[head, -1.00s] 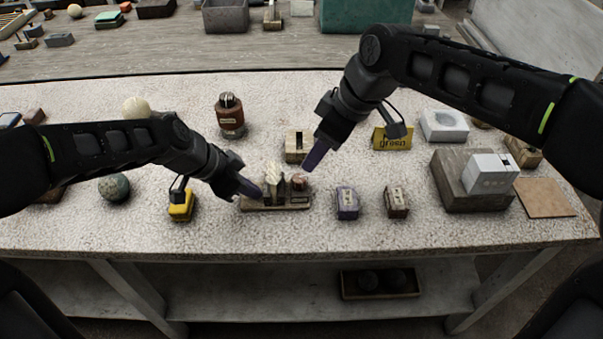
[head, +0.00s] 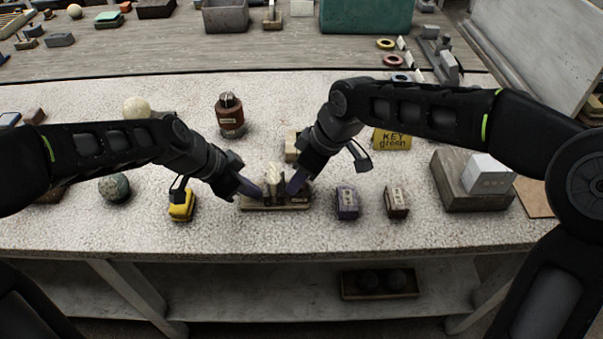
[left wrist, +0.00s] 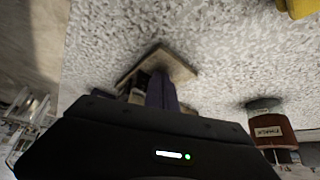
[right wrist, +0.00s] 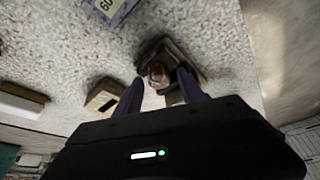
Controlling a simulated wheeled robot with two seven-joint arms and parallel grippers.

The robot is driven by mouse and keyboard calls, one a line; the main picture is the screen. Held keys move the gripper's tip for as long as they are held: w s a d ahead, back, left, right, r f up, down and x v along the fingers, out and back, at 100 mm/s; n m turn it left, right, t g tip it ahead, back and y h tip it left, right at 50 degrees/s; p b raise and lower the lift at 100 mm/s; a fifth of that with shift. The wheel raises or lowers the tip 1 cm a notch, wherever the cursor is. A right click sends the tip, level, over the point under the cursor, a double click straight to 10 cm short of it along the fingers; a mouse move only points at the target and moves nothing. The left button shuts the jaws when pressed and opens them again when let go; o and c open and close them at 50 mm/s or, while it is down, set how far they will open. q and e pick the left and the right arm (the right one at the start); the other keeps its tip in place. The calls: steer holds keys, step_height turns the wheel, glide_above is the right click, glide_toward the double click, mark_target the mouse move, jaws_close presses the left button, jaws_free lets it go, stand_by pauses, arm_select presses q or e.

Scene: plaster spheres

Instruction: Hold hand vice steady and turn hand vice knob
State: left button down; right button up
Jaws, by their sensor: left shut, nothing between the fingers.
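The hand vice (head: 273,178) stands on its flat base (head: 262,208) near the table's front edge, in the middle of the head view. My left gripper (head: 254,190) is shut and empty, its tip at the left side of the vice; whether it touches cannot be told. My right gripper (head: 294,184) is at the vice's right side. The right hand hides the knob in the head view. The left wrist view shows part of the vice base (left wrist: 172,62).
A purple block (head: 347,204) and a brown block (head: 396,203) stand right of the vice. A yellow block (head: 181,208) and a mottled sphere (head: 114,187) are to the left. A pale block (head: 290,146) and a red-brown jar (head: 230,118) stand behind.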

arm_select(q)
steer(key=shift+s+f, duration=0.2)
steer(key=shift+f, duration=0.15)
arm_select(e)
jaws_close()
steer(key=shift+m, duration=0.7)
steer(key=shift+t, duration=0.3)
steer(key=shift+o, duration=0.6)
jaws_free()
steer(key=v, duration=1.2)
steer(key=shift+a, duration=0.2)
